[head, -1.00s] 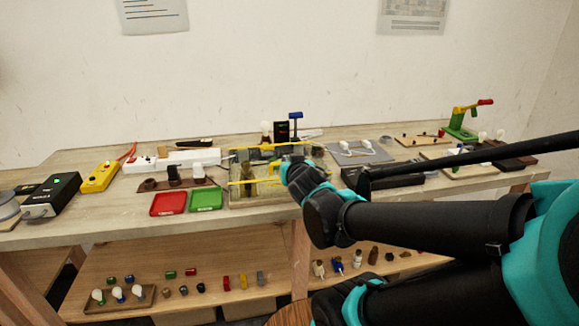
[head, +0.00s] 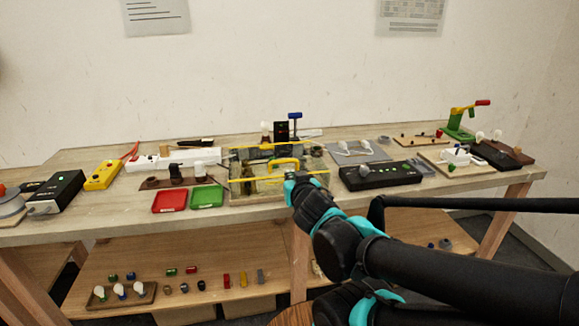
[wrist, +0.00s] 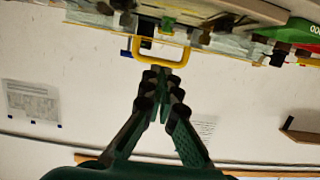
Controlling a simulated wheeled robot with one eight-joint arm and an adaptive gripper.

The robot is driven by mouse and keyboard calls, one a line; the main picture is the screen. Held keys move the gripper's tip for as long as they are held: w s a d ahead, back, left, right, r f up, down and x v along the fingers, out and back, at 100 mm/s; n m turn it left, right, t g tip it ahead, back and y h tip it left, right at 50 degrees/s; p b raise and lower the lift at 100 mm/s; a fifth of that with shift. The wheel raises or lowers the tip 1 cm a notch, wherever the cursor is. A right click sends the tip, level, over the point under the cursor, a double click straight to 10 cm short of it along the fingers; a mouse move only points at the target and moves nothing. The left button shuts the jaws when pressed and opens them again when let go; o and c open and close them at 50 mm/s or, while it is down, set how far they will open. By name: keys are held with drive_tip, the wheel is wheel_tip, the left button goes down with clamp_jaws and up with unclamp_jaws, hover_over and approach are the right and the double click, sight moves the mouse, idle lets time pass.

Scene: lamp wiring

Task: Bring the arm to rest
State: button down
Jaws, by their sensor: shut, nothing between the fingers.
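My arm reaches in from the right in the head view, and its wrist end (head: 300,190) is at the front edge of the wooden bench (head: 100,222). In the wrist view my gripper (wrist: 163,76) has its two fingers together, with nothing between them. A yellow handle (wrist: 162,52) shows just beyond the fingertips in that view; I cannot tell whether they touch it. In the head view the yellow handle (head: 284,162) is over the clear-sided tray (head: 238,196) in the bench's middle. My fingertips are not clear in the head view.
A green tray (head: 207,197) and a red tray (head: 169,200) lie left of the clear-sided tray. A black box with knobs (head: 380,176) stands to its right. A green stand with a lever (head: 459,125) is at the far right. Small parts line the lower shelf (head: 130,265).

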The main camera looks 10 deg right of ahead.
drive_tip(key=s+d+f+m+g+h, duration=0.25)
drive_tip(key=d+f+g, duration=0.35)
drive_tip(key=f, duration=0.4)
drive_tip(key=s+a+f+n+g+y, duration=0.1)
drive_tip(key=s+f+g, duration=0.3)
drive_tip(key=s+f, duration=0.4)
drive_tip(key=shift+f+n+g+y, duration=0.4)
drive_tip(key=shift+n+y, duration=0.25)
drive_tip(key=shift+n, duration=0.1)
